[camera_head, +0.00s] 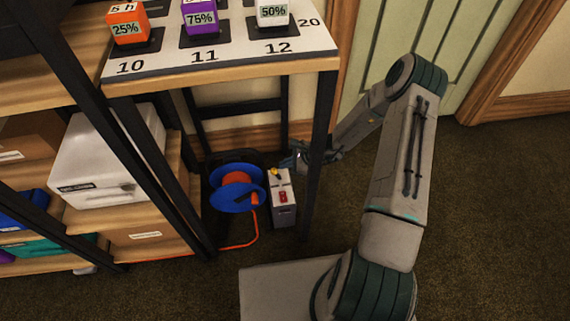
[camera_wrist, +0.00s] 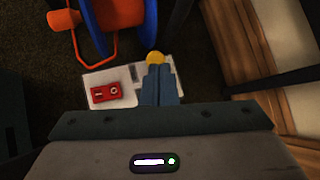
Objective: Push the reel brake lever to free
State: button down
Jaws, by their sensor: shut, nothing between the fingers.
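The reel (camera_head: 237,188) is blue with an orange cable and stands on the floor under the table. It also shows at the top of the wrist view (camera_wrist: 115,18). Beside it is a grey box (camera_head: 284,205) with a red switch (camera_head: 283,197) on its top. The brake lever has a yellow knob (camera_wrist: 155,58) at the box's far end, and its stem is mostly hidden by my fingers. My gripper (camera_wrist: 159,70) is shut and empty, its fingertips right at the yellow knob. I cannot tell whether they touch it. In the head view the knob (camera_head: 275,172) shows just left of my gripper (camera_head: 290,163).
A black table leg (camera_head: 321,150) stands between the box and my arm. The table top (camera_head: 215,62) with numbered blocks is above. A shelf (camera_head: 165,215) with boxes is at left. An orange cable (camera_head: 257,232) lies on the floor. Open carpet (camera_head: 500,220) is at right.

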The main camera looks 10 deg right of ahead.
jog(key=s+d+r+p, duration=0.2)
jog(key=r, duration=0.4)
jog(key=s+d+r+p, duration=0.2)
jog(key=r, duration=0.3)
jog(key=shift+d+r+p, duration=0.3)
jog(key=shift+d+r, duration=0.1)
jog(key=s+d+r+n+h+p, duration=0.15)
jog(key=r+p, duration=0.25)
jog(key=r, duration=0.8)
jog(key=s+d+r+n+h+p, duration=0.1)
jog(key=d+r+n+p, duration=0.2)
jog(key=r, duration=0.9)
jog(key=s+d+r+h+p, duration=0.1)
jog(key=d+r+p, duration=0.35)
jog(key=r, duration=0.75)
jog(key=s+a+r+n+h+p, duration=0.2)
jog(key=s+a+r+n+p, duration=0.1)
jog(key=s+r+n+p, duration=0.4)
jog(key=s+a+r+n+h+p, duration=0.2)
jog(key=s+a+r+n+p, duration=0.2)
jog(key=s+r+n+p, duration=0.3)
jog(key=s+r, duration=0.5)
jog(key=r, duration=0.3)
jog(key=shift+a+r+g+h+p, duration=0.15)
jog(key=shift+r+g+h+p, duration=0.2)
jog(key=shift+g+p, duration=0.05)
jog(key=shift+s, duration=0.1)
